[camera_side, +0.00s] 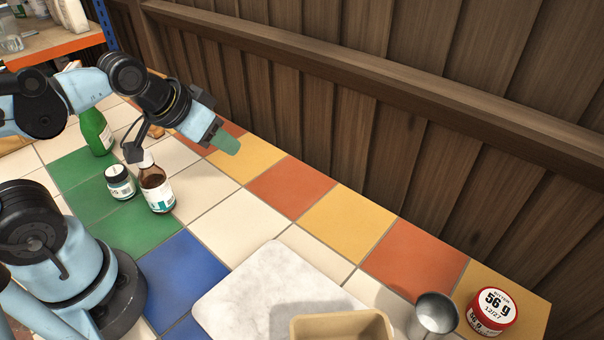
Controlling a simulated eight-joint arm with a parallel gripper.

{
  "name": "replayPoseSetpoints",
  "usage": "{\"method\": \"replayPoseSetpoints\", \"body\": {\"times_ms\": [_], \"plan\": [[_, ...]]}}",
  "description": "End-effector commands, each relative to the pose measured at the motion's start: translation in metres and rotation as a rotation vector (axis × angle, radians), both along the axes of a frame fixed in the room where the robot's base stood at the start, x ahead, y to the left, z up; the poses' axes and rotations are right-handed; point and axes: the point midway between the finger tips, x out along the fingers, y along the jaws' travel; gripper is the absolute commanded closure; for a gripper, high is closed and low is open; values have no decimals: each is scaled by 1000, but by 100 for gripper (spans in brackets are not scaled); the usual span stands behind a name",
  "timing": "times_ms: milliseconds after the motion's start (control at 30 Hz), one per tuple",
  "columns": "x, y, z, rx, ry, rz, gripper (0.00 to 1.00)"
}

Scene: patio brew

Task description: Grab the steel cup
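The steel cup (434,314) stands at the bottom right of the side view, on the tiled counter, with its open rim up. Its lower part is cut off by the picture edge. My gripper (222,141) is far up and to the left of the cup, above the tiles near the brown bottle. A green tip shows at its end. The view does not show clearly whether its fingers are apart. I see nothing held in it, and it is well apart from the cup.
A brown bottle (157,187), a dark jar (120,182) and a green bottle (96,130) stand at left. A wooden wall (330,110) runs behind.

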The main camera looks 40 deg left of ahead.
Motion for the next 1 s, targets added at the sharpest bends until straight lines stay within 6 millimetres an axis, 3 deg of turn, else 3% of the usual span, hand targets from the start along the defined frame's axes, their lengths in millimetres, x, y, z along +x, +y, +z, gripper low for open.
{"method": "replayPoseSetpoints", "body": {"times_ms": [400,800,1000], "plan": [[0,0,0,0,1,-1,67],[0,0,0,0,1,-1,8],[0,0,0,0,1,-1,8]]}}
